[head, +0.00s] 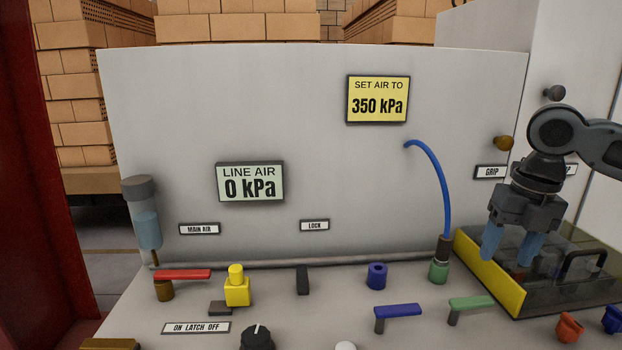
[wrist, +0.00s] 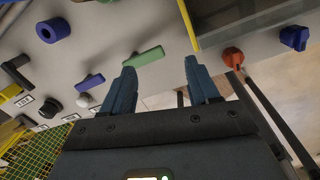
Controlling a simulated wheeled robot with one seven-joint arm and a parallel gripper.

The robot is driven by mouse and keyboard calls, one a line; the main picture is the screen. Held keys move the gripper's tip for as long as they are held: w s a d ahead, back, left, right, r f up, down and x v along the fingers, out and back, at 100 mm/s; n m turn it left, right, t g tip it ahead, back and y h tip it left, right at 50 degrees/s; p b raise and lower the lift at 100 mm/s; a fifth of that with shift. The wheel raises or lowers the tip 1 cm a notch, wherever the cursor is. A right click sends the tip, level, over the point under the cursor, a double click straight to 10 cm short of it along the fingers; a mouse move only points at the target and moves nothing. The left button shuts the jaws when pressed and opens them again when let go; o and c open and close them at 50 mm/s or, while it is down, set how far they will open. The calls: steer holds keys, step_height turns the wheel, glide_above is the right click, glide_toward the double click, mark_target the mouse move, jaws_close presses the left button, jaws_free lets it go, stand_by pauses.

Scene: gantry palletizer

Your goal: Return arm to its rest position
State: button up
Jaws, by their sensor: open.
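My gripper (head: 513,248) shows at the right of the head view, pointing down, with its two blue fingers apart and nothing seen between them. It hangs in front of or above the yellow-edged dark tray (head: 492,277); the exact gap cannot be told. In the wrist view my gripper (wrist: 160,82) has its fingers spread, with the green lever (wrist: 144,57) showing beyond the left fingertip and the orange knob (wrist: 233,57) to the right. My arm reaches in from the right edge of the head view.
A blue hose (head: 440,180) arches up left of my gripper. The panel holds a red lever (head: 183,275), a yellow block (head: 237,291), a blue lever (head: 398,311) and a black dial (head: 256,338). Signs read LINE AIR 0 kPa (head: 250,182) and SET AIR TO 350 kPa (head: 378,99).

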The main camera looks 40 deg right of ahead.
steer(key=w+a+r+m+t+y, duration=0.15)
steer(key=w+a+t, duration=0.25)
steer(key=w+a, duration=0.55)
steer(key=w+a+r+m+t+y, duration=0.1)
steer(key=w+a+r+t+y, duration=0.2)
steer(key=w+a, duration=0.65)
steer(key=w+a+r+m+t+y, duration=0.2)
steer(key=w+a+m+t, duration=0.1)
steer(key=a+m+t, duration=0.9)
steer(key=s+a+f+m+g+h, duration=0.2)
steer(key=s+a+f+m+h, duration=0.2)
steer(key=s+f+m, duration=0.4)
steer(key=s+a+f+m+g+h, duration=0.1)
steer(key=s+a+f+m+h, duration=0.3)
steer(key=s+f, duration=0.4)
steer(key=s+d+f+g, duration=0.1)
steer(key=s+d, duration=0.1)
steer(key=s, duration=1)
steer(key=s+d+g+y, duration=0.1)
steer(key=s+d, duration=0.2)
steer(key=s, duration=1)
steer(key=shift+f, duration=0.4)
